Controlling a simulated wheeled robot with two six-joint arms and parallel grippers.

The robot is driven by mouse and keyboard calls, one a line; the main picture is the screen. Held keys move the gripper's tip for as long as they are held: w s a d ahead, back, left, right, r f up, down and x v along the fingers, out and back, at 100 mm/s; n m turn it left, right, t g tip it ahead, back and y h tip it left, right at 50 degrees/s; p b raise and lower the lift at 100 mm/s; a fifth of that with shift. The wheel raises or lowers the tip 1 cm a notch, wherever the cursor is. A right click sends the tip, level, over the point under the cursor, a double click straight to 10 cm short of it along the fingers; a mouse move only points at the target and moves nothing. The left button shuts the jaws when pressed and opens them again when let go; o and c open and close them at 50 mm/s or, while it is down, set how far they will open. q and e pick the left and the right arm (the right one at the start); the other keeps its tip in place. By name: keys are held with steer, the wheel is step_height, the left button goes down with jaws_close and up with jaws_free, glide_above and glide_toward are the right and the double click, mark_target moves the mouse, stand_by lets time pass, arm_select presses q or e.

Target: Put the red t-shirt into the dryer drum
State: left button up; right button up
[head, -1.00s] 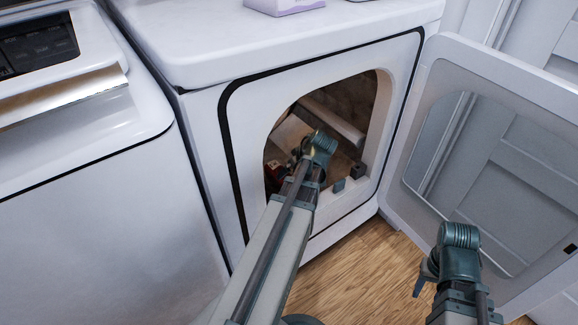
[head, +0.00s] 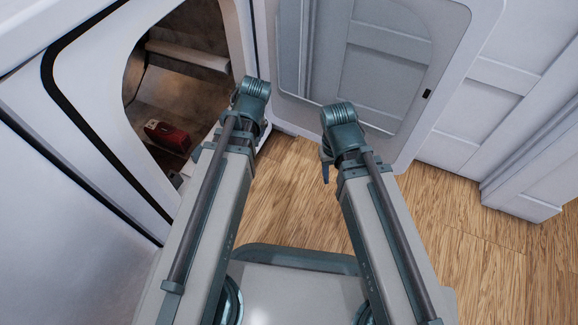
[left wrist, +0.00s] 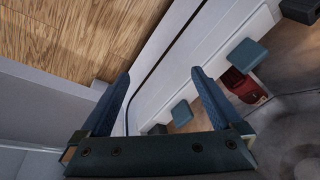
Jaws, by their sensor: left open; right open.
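The red t-shirt (head: 167,135) is a small crumpled red bundle on the floor of the dryer drum (head: 190,97), just inside the opening. It also shows in the left wrist view (left wrist: 243,86). My left gripper (left wrist: 161,80) is open, with nothing between its fingers, near the lower edge of the dryer opening and apart from the shirt. In the head view its fingers are hidden behind my left wrist. My right gripper (head: 326,172) is open, outside the dryer in front of the open door; its fingers are mostly hidden.
The open dryer door (head: 440,75) stands right of the opening, behind my arms. The white dryer front (head: 95,120) is at the left. Small blue-grey blocks (left wrist: 182,112) show along the opening's lower edge. Bare wooden floor (head: 440,235) lies to the right.

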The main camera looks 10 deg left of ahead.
arm_select(q)
steer(key=s+d+m+h, duration=0.1)
steer(key=s+d+m, duration=0.3)
steer(key=d, duration=0.3)
steer(key=s+d+m+g, duration=0.1)
steer(key=s+d+m, duration=0.3)
steer(key=d, duration=0.4)
steer(key=shift+s+f+m+g+h, duration=0.15)
steer(key=shift+f+m+g+h, duration=0.15)
steer(key=shift+f+h, duration=0.1)
step_height(320, 180, up, 48)
steer(key=p, duration=4.7)
steer(key=shift+f+p, duration=0.2)
steer(key=shift+p, duration=0.15)
